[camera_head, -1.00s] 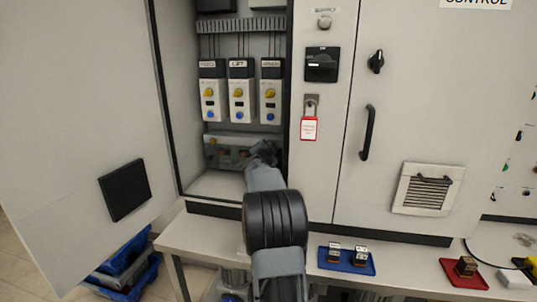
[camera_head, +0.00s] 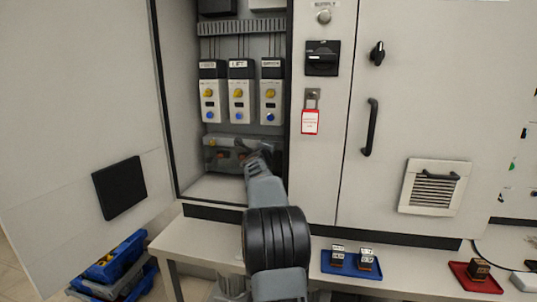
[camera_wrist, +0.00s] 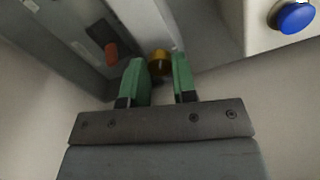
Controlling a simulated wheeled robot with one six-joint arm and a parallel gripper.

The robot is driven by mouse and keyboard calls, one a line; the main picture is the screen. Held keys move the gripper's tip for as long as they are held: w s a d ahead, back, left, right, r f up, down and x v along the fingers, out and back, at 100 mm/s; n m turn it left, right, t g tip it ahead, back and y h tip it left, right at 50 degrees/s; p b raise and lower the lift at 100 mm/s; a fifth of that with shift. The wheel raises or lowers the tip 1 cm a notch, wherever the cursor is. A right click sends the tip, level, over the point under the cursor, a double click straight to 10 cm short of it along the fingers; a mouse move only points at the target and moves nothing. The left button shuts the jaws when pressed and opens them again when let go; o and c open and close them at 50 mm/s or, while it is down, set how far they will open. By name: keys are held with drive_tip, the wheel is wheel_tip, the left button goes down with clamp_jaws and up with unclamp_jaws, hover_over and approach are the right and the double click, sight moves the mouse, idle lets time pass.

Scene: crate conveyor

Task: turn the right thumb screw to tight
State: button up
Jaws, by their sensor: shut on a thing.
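The right thumb screw (camera_wrist: 158,62) is a small brass-coloured knob between the green fingers in the wrist view. My gripper (camera_wrist: 158,75) is shut on it. In the head view my gripper (camera_head: 257,158) is at the right end of the grey unit (camera_head: 230,141) low in the open cabinet, and it hides the right thumb screw there. A yellow knob (camera_head: 212,142) shows at the unit's left end. An orange-red part (camera_wrist: 112,53) lies left of the fingers in the wrist view. The screw's tightness cannot be seen.
Three drive modules (camera_head: 238,92) with yellow and blue knobs hang above the unit. A blue button (camera_wrist: 294,17) is at upper right in the wrist view. The open door (camera_head: 75,130) is at left. A blue tray (camera_head: 351,265) and red tray (camera_head: 475,278) lie on the bench.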

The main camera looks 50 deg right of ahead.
drive_tip(key=m+b, duration=0.4)
drive_tip(key=m, duration=0.8)
drive_tip(key=shift+b, duration=0.3)
idle(0.4)
drive_tip(key=o, duration=0.9)
drive_tip(key=shift+s, duration=0.1)
drive_tip(key=b+v, duration=0.2)
drive_tip(key=v, duration=1.1)
drive_tip(key=shift+s+a, duration=0.2)
drive_tip(key=shift+a, duration=0.15)
